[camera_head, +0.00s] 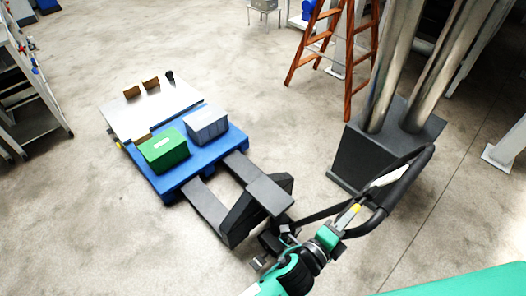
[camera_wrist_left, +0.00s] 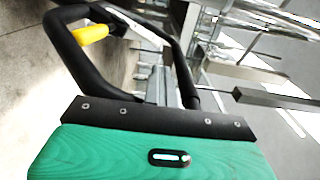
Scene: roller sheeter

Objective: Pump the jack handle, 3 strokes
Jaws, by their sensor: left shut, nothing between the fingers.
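The pallet jack's black looped handle (camera_head: 408,178) leans up and to the right from the jack (camera_head: 262,200) in the head view. It also shows as a black loop (camera_wrist_left: 177,55) in the left wrist view, with a yellow lever (camera_wrist_left: 90,35) inside it. My left gripper (camera_head: 347,217) is shut and empty, close to the lower part of the handle. I cannot tell whether it touches the handle. Its fingertips are hard to make out in both views. My right gripper is not in view.
The jack's forks run under a blue pallet (camera_head: 215,156) bearing a green crate (camera_head: 165,150) and a grey crate (camera_head: 206,123). A dark column base (camera_head: 375,155) stands close behind the handle. An orange ladder (camera_head: 350,60) stands beyond.

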